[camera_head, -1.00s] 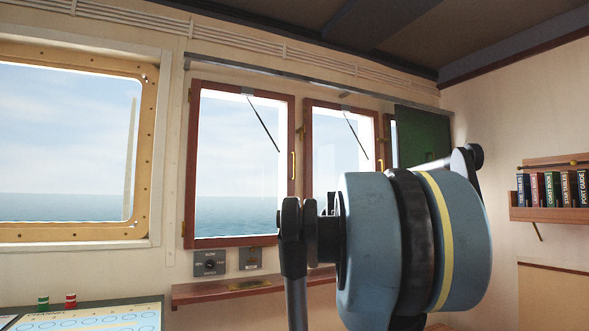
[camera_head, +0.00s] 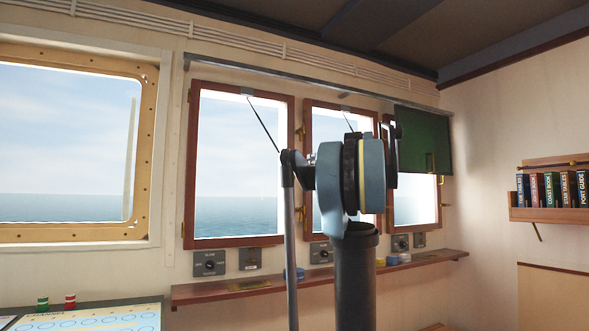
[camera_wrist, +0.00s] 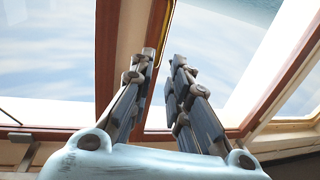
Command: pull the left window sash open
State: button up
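The left window sash (camera_head: 242,242), with a red-brown wooden frame, looks closed in the head view. My gripper is hidden in the head view. In the wrist view my gripper (camera_wrist: 163,57) has its two dark fingers apart, with a gap between the tips. The fingers reach up in front of a red-brown wooden stile (camera_wrist: 156,22). A thin brass-coloured strip (camera_wrist: 153,105) shows behind the gap; I cannot tell whether it is the handle or whether the fingers touch it.
A middle window and a right window (camera_head: 415,203) stand beside the sash, with a green panel (camera_head: 425,140) over the right one. A wooden shelf (camera_head: 225,291) with small items runs below. A brass-framed window (camera_head: 148,150) is at left, a bookshelf (camera_head: 550,212) at right.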

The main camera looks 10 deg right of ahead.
send_over(294, 176)
jog(key=shift+w, duration=0.45)
grip_shut()
